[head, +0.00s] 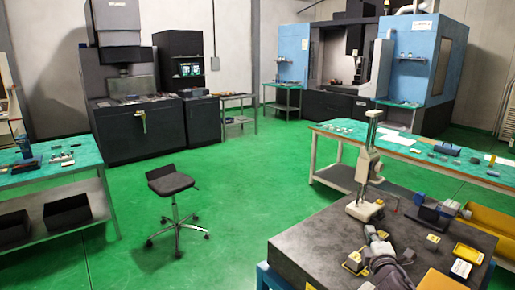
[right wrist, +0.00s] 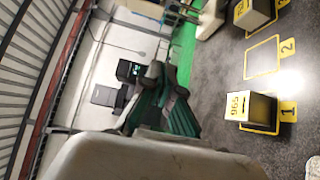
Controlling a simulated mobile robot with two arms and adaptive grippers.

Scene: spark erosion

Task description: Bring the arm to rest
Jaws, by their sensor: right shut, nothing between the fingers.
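My right gripper (head: 375,238) is low in the head view, over the dark table at the right. Its arm comes in from the bottom edge. The gripper is shut and empty. A small block (head: 355,261) stands beside it on the left, and another block (head: 433,240) is to its right; I cannot tell the exact gaps. In the right wrist view, a block marked 965 (right wrist: 250,107) lies at a yellow-outlined square numbered 1. The fingers cannot be made out clearly in that view. My left gripper is not in view.
The dark table (head: 315,240) carries a tall white column stand (head: 367,165) and a yellow tray (head: 467,254). A yellow bin (head: 490,228) is at the right. The table's left part is clear. A stool (head: 170,182) stands on the open green floor.

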